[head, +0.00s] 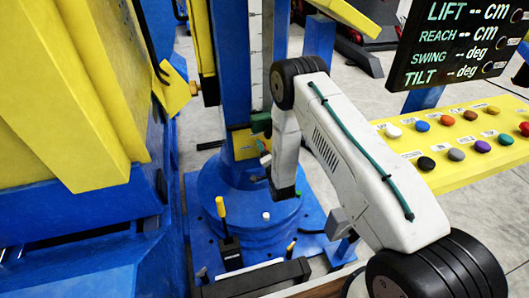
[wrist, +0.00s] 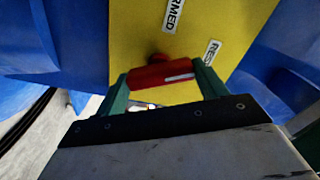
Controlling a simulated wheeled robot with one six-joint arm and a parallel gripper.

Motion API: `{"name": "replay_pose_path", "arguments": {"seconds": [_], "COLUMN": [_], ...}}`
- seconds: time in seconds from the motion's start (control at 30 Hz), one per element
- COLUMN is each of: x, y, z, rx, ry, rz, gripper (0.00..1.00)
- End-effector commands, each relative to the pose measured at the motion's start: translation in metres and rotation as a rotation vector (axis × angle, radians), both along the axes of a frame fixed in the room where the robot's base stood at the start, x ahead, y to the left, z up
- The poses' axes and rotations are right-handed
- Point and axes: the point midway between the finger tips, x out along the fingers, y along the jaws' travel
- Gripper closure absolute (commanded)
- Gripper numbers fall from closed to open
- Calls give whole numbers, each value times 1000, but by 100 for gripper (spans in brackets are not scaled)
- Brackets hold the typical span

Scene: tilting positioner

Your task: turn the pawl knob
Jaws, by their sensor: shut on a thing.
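The pawl knob (wrist: 150,77), a red bar with a white line on it, shows in the wrist view in front of a yellow plate (wrist: 215,20). My gripper (wrist: 162,74) has its green fingers on both ends of the red bar and is shut on it. The bar lies nearly level in the picture. The plate carries a label partly cut off, reading "RMED", and another reading "RES". In the head view the yellow plate (head: 243,146) is on the blue column, and the knob is not clearly visible beside my wrist.
A blue round base (head: 225,200) carries the column, with a yellow-handled lever (head: 221,208) in front. Large yellow and blue machinery (head: 60,100) fills the left. A yellow button panel (head: 450,165) and a dark display (head: 460,45) stand at the right.

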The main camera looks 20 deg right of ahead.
Motion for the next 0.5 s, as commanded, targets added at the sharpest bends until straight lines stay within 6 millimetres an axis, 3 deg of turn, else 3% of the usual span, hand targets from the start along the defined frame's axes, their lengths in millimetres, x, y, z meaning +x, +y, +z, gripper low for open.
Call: {"name": "replay_pose_path", "arguments": {"seconds": [0.5], "x": [-1], "y": [-1], "z": [-1], "rx": [137], "ry": [1], "rz": [-2], "gripper": [52]}}
